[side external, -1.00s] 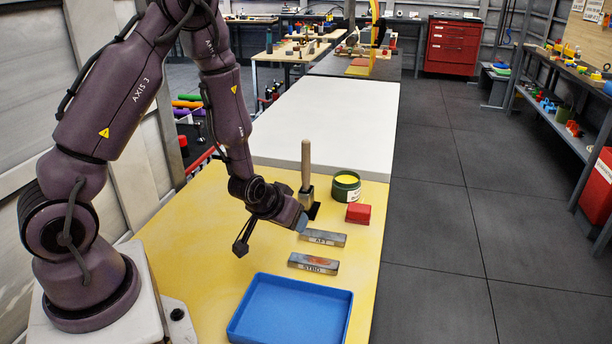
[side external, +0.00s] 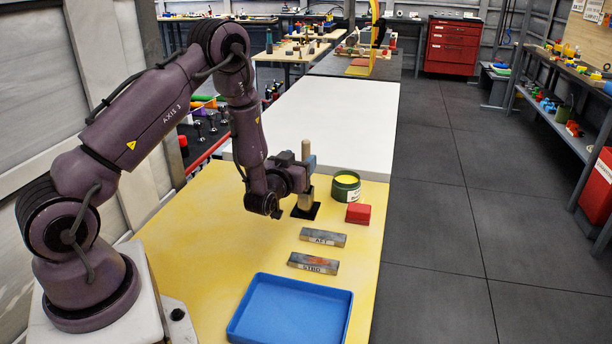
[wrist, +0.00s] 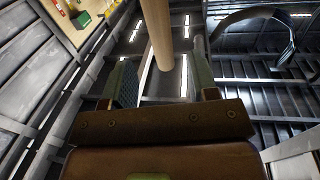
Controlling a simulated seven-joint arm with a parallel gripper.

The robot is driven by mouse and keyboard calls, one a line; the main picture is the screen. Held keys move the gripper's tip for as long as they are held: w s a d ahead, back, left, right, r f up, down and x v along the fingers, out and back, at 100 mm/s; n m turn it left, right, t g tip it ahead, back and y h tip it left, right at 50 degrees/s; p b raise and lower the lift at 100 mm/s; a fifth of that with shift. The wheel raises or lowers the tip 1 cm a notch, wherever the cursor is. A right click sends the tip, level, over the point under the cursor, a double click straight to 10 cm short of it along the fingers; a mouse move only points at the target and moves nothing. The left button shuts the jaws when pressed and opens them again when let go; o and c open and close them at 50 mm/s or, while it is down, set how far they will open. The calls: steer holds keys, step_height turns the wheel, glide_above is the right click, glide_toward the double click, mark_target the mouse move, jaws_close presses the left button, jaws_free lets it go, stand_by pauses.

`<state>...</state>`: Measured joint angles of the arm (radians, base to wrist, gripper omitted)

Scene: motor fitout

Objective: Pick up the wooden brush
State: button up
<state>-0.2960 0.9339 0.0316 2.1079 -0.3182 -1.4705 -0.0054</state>
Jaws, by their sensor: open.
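The wooden brush stands upright at the back of the yellow bench top, its pale round handle (side external: 306,147) pointing up. Its lower end is at a black square base (side external: 312,212); the bristles cannot be made out. My gripper (side external: 309,176) is level at mid-height of the handle and hides part of it. In the wrist view, the handle (wrist: 158,35) rises between the two open fingers of my gripper (wrist: 163,85), with a gap visible on both sides. The brush is not lifted.
A green tin with yellow contents (side external: 346,186) and a red block (side external: 358,213) stand right of the brush. Two labelled grey bars, AFT (side external: 323,237) and STBD (side external: 313,263), lie in front. A blue tray (side external: 240,325) is nearest. A white surface (side external: 330,120) lies behind.

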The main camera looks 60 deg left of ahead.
mark_target(304, 153)
steer(key=shift+x, duration=3.4)
steer(key=shift+s+a+r, duration=0.1)
steer(key=shift+r, duration=0.05)
jaws_close()
